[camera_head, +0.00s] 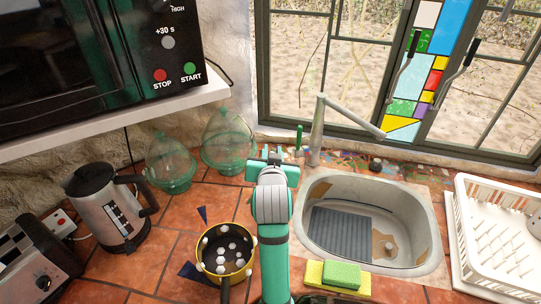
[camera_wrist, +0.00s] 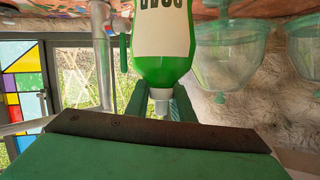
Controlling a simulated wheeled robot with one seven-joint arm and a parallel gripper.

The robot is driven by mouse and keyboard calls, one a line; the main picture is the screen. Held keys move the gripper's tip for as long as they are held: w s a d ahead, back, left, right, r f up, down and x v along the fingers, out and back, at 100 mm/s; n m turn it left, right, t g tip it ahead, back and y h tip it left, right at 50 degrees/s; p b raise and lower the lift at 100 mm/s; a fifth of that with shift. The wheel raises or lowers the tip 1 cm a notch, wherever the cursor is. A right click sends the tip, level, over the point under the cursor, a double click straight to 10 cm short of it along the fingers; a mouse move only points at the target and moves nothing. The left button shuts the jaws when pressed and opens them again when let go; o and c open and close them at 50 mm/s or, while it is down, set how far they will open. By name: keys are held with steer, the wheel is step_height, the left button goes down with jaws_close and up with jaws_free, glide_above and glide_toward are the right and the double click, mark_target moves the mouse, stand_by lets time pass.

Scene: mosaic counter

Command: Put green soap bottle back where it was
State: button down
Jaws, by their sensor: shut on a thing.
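The green soap bottle (camera_wrist: 165,68) shows in the wrist view, with a white label with dark letters and a pale nozzle end pointing toward my gripper. My gripper (camera_wrist: 160,97) has its two green fingers on either side of the bottle's neck, shut on it. In the head view, my gripper (camera_head: 272,160) is behind the counter's middle, left of the faucet. There the bottle is hidden by my arm. I cannot tell whether its base touches the counter.
Two green glass domes (camera_head: 228,143) stand left of my gripper. The faucet (camera_head: 317,130) and sink (camera_head: 313,233) are to the right, with a thin green object (camera_head: 299,140) near the faucet. A pan (camera_head: 243,270), kettle (camera_head: 108,208) and sponge (camera_head: 341,275) stand nearer.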

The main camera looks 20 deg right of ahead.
steer(key=shift+f, duration=0.7)
steer(key=c, duration=1.5)
jaws_free()
steer(key=shift+f, duration=0.2)
steer(key=shift+c, duration=0.2)
steer(key=shift+r, duration=0.15)
